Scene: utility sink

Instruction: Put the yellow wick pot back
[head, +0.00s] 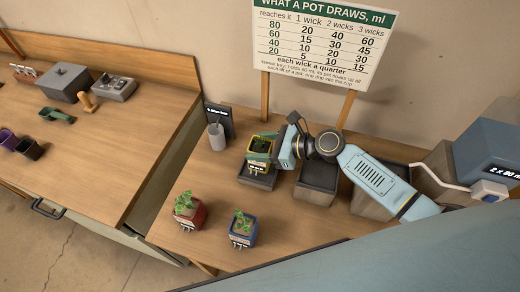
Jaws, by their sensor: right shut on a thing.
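The yellow wick pot (261,148) holds a green plant and is upright. My right gripper (275,153) is shut on it from the right side. The pot is over a dark tray (258,182) on the table; I cannot tell whether its underside touches the tray. A red pot (190,213) and a blue pot (241,232), each with a plant, stand near the front of the table. Light wick ends show below both. My left gripper is not in view.
Two more dark-topped boxes, one nearer (316,186), stand right of the tray. A grey cup (217,137) and small dark sign (219,116) are behind left. A chart board (322,45) stands behind. A blue tank (487,150) with a tap is at right.

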